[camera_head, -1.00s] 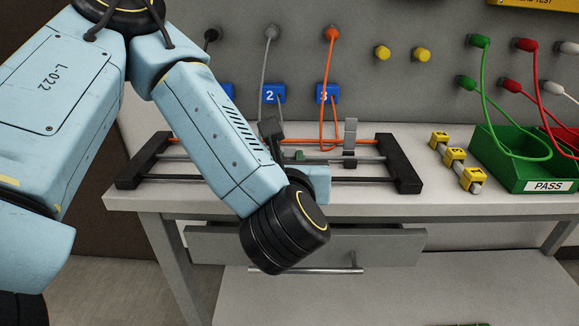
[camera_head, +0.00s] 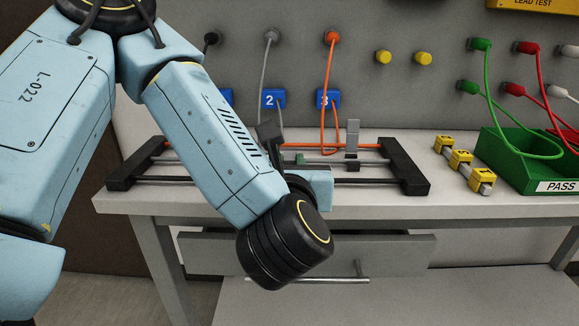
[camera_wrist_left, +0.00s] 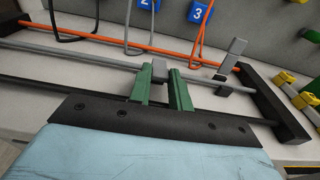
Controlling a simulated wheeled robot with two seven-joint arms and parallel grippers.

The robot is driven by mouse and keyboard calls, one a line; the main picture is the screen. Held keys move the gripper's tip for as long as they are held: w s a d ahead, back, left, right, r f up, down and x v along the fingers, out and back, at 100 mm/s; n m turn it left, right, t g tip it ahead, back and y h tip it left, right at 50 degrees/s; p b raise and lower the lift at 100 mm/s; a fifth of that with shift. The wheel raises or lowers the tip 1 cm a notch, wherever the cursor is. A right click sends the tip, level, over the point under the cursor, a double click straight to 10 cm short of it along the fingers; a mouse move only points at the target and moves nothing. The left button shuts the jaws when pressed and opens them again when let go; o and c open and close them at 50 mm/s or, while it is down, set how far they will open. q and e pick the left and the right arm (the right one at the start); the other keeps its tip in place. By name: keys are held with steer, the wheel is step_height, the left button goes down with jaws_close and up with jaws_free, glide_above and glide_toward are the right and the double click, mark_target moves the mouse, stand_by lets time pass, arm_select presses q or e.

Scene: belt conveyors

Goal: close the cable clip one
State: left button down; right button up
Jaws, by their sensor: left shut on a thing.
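A black-ended rack (camera_head: 408,172) on the bench carries an orange, a grey and a black line across it. My left gripper (camera_wrist_left: 160,92) has green fingers, shut on a small grey clip (camera_wrist_left: 159,70) between them over the lines. In the head view my left arm hides most of the grip; one green fingertip shows. A dark grey tilted block (camera_head: 269,136) stands just left of the fingertip; I cannot tell what it belongs to. A second grey clip (camera_head: 352,136) has its flap upright, to the right and apart from my gripper. My right gripper is not in view.
Blue labels 2 (camera_head: 272,98) and 3 (camera_head: 328,98) are on the back panel, with hanging cables. A drawer (camera_head: 400,250) is under the bench top.

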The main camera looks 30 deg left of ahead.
arm_select(q)
steer(key=shift+r, duration=0.1)
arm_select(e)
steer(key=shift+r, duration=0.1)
arm_select(q)
steer(key=c, duration=1.3)
jaws_free()
